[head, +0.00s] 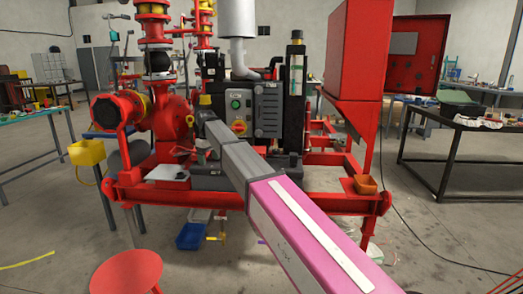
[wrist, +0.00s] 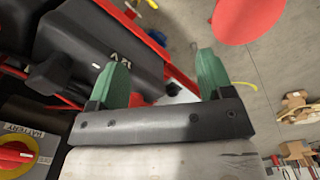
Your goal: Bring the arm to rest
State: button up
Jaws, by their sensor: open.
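My arm reaches from the bottom right of the head view, with a pink and white link and grey links, toward the front of the red pump skid (head: 300,205). Its far end is beside the dark control box (head: 268,110). My gripper's fingers cannot be made out clearly there. In the wrist view my gripper (wrist: 162,75) shows two green fingers spread apart, with nothing held between them. A red rotary switch on a yellow plate (wrist: 15,155) is close by at the lower left of that view.
A red pump (head: 165,115) stands left of the control box, and a tall red cabinet (head: 355,70) stands right of it. A red stool (head: 127,272) is at the front left; its top shows in the wrist view (wrist: 250,15). A dark table (head: 480,125) stands right. Open floor lies at front left.

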jog(key=s+d+f+m, duration=0.2)
jog(key=s+d+f, duration=0.2)
jog(key=d+f, duration=0.6)
jog(key=s+d+f+m, duration=0.35)
jog(key=d+f, duration=0.55)
jog(key=d, duration=0.4)
jog(key=s+d+f+m, duration=0.2)
jog(key=s+d+f, duration=0.4)
jog(key=s+d, duration=0.3)
jog(key=s+d+f+m, duration=0.3)
jog(key=s+d+f, duration=0.3)
jog(key=s+d, duration=0.3)
jog(key=shift+s+d+f, duration=0.3)
jog(key=shift+d, duration=0.3)
